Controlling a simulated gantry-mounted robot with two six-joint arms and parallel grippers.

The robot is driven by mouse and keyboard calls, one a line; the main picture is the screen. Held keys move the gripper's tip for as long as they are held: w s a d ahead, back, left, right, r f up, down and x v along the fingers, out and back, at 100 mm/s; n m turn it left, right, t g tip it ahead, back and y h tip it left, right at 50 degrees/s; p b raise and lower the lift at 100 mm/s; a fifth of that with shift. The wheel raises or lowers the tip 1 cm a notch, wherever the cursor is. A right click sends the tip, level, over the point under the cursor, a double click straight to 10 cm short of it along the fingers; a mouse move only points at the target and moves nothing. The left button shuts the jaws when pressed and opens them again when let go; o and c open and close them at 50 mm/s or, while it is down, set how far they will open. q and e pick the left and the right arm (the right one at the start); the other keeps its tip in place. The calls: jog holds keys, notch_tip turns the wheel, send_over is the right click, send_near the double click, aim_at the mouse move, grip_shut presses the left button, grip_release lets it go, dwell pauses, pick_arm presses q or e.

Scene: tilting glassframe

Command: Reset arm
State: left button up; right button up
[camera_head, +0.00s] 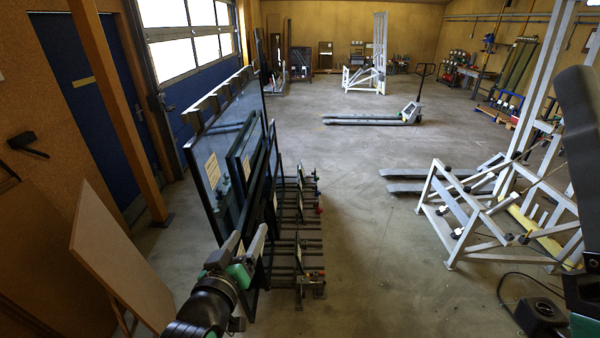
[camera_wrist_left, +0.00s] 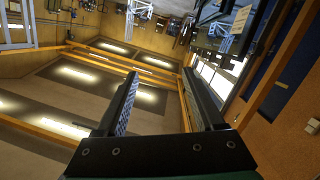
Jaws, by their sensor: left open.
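My left gripper (camera_head: 247,239) is at the lower middle of the head view, in front of the near end of a rack of glass panes (camera_head: 215,165). Its two fingers are apart with nothing visible between them. In the left wrist view the same gripper (camera_wrist_left: 158,74) shows two dark, ribbed fingers spread wide, with the hall's ceiling and lights behind them. Whether the fingers touch the rack cannot be told from the head view. Dark parts of my right arm (camera_head: 580,125) show at the right edge; its gripper is out of view.
The rack's metal base (camera_head: 298,255) stands right of the panes. A tan board (camera_head: 115,255) leans at the lower left. A white metal frame (camera_head: 460,215) stands at right, with a pallet truck (camera_head: 370,119) farther back. The middle floor is clear.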

pick_arm(q)
jog(key=s+a+r+t, duration=0.2)
jog(key=r, duration=0.6)
jog(key=s+a+r+t, duration=0.2)
jog(key=r, duration=0.5)
jog(key=s+a+r+m+t, duration=0.1)
jog(key=s+r+m+t, duration=0.1)
jog(key=s+r, duration=0.7)
jog(key=s+a+r+m+t, duration=0.1)
jog(key=s+a+r+t, duration=0.1)
jog(key=s+r+t, duration=0.3)
jog(key=s+r, duration=0.4)
jog(key=shift+s+r+m, duration=0.2)
jog(key=shift+r+m, duration=0.1)
jog(key=shift+m, duration=0.1)
jog(key=shift+w, duration=0.1)
